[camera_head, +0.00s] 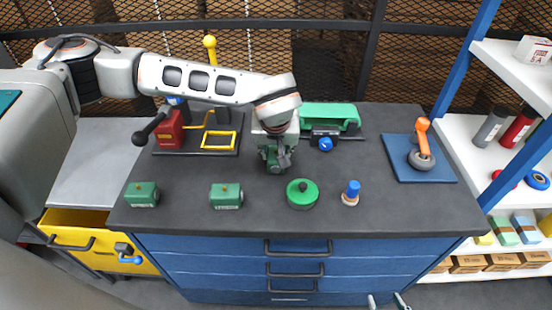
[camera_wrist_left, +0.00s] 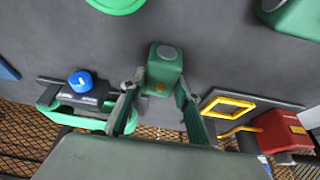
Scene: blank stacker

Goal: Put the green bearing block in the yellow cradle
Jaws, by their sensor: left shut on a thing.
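My left gripper (camera_head: 277,158) is shut on a green bearing block (camera_head: 272,153), right of the red machine. In the left wrist view the block (camera_wrist_left: 165,66) sits between the two fingers (camera_wrist_left: 158,90), with a grey disc on it and a small yellow mark. I cannot tell whether it touches the bench. The yellow cradle (camera_head: 218,140) is an open, empty-looking frame on a dark plate, left of the gripper; it also shows in the left wrist view (camera_wrist_left: 228,104). Two similar green blocks stand at front left (camera_head: 142,195) and front middle (camera_head: 226,196). My right gripper (camera_head: 388,301) is open at the bottom edge.
A red machine (camera_head: 170,131) with a black-knobbed lever stands beside the cradle. A green fixture (camera_head: 328,115) is behind right. A round green lidded piece (camera_head: 302,194) and a blue-topped peg (camera_head: 351,192) stand in front. A blue plate (camera_head: 418,168) with an orange-handled tool lies right.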

